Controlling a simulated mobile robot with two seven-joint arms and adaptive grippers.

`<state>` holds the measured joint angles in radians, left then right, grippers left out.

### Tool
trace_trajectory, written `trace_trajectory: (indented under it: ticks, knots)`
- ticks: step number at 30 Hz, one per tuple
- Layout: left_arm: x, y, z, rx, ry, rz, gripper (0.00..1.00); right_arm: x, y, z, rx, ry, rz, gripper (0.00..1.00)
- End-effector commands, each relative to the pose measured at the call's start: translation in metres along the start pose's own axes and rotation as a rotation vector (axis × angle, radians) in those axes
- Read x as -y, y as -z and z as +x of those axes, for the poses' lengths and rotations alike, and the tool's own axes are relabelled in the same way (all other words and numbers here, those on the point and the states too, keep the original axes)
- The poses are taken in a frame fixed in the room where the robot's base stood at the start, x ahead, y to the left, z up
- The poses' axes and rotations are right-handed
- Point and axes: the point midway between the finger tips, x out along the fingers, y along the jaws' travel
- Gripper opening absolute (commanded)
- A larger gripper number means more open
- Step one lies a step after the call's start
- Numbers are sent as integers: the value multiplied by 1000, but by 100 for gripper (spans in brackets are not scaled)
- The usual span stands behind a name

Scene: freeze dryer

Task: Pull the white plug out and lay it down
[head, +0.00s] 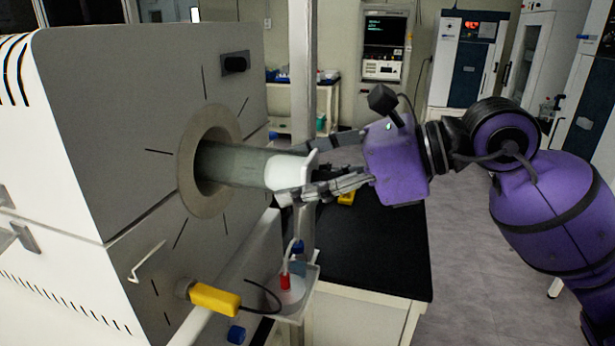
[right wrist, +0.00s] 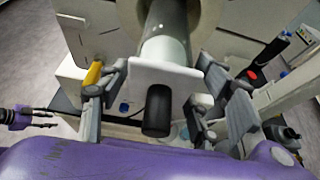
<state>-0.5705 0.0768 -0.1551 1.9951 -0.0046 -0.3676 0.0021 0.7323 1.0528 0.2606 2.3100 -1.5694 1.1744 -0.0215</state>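The white plug (head: 285,171) sits in the open end of a greenish glass tube (head: 240,165) that sticks out of the grey furnace face. In the right wrist view its white square plate (right wrist: 150,75) faces me, with a black handle (right wrist: 158,110) standing out from the middle. My right gripper (head: 298,172) is open at the plug, one finger on each side. In the right wrist view gaps show between its fingers (right wrist: 160,88) and the black handle. In the head view the fingers partly hide the plate and the handle.
A black-topped bench (head: 375,250) lies below and behind my right gripper, with much bare surface. A metal post (head: 302,90) stands close behind the tube end. A small tray (head: 308,295) with a red-capped item and a yellow connector (head: 214,299) are below the tube.

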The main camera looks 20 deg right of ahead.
Motion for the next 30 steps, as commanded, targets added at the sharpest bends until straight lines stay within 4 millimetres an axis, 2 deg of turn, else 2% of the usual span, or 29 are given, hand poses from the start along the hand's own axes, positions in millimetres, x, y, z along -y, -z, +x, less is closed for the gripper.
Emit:
trace_trajectory:
  ticks: [1, 6, 7, 12, 19, 23, 26, 30]
  knots:
    - [0, 2, 1, -3, 0, 1, 40, 0, 0, 0, 0, 0, 0, 47]
    - [0, 7, 1, -12, -1, 2, 40, 0, 0, 0, 0, 0, 0, 25]
    - [0, 7, 2, -13, -2, 2, 40, 0, 0, 0, 0, -1, 0, 51]
    - [-1, 9, 2, -16, -2, 2, 40, 0, 0, 0, 0, -1, 0, 72]
    - [-1, 8, 1, -14, -2, 2, 40, 0, 0, 0, 0, 0, 0, 72]
    - [0, -1, -1, 2, -1, 3, 40, 0, 0, -3, 0, 1, 1, 72]
    - [0, 0, -1, -1, -1, 3, 40, 1, 1, -13, -1, 3, 1, 72]
    - [0, 2, 0, -3, -1, 2, 40, 1, 1, -39, -2, 3, 2, 72]
